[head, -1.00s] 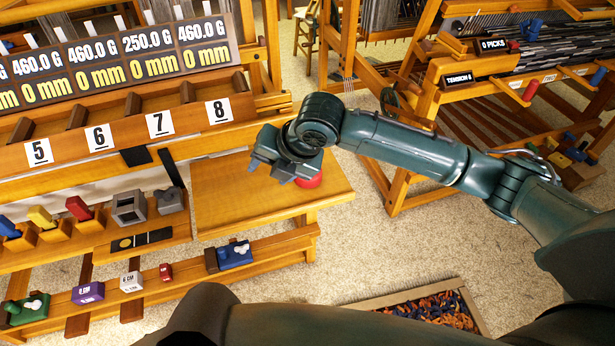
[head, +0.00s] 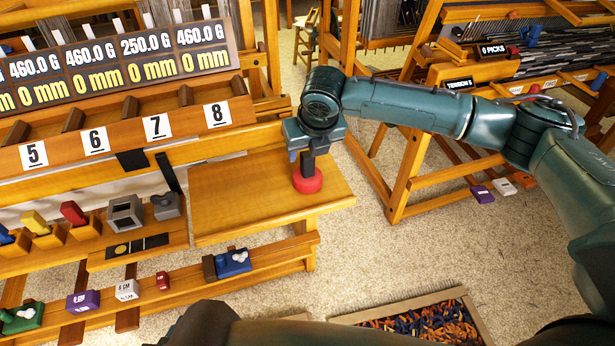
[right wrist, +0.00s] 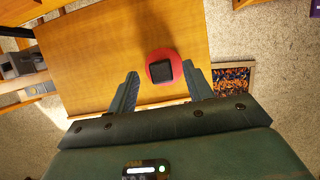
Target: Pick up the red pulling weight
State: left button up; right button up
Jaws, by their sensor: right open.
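The red pulling weight (head: 308,183) stands upright on the bare wooden shelf (head: 235,195), near its right end. It is a round red disc with a dark upright post. My right gripper (head: 309,150) points down just above it, at the post. In the right wrist view the red disc (right wrist: 153,58) and the dark post top (right wrist: 163,71) lie between the spread fingertips of the open gripper (right wrist: 160,72). A gap shows on either side of the post. My left gripper is not in view.
A numbered rack (head: 110,140) stands behind the shelf at left. Small coloured blocks and a grey box (head: 126,212) sit on lower ledges at left. A tray of yarn scraps (head: 465,296) lies on the floor. Another loom (head: 405,190) stands at right.

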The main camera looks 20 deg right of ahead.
aim_at(307, 162)
jog(key=x, duration=0.5)
jog(key=shift+s+d+f, duration=0.1)
jog(key=shift+s+f, duration=0.1)
grip_shut()
dwell(0.3)
jog(key=shift+w+r, duration=0.1)
jog(key=shift+r, duration=0.1)
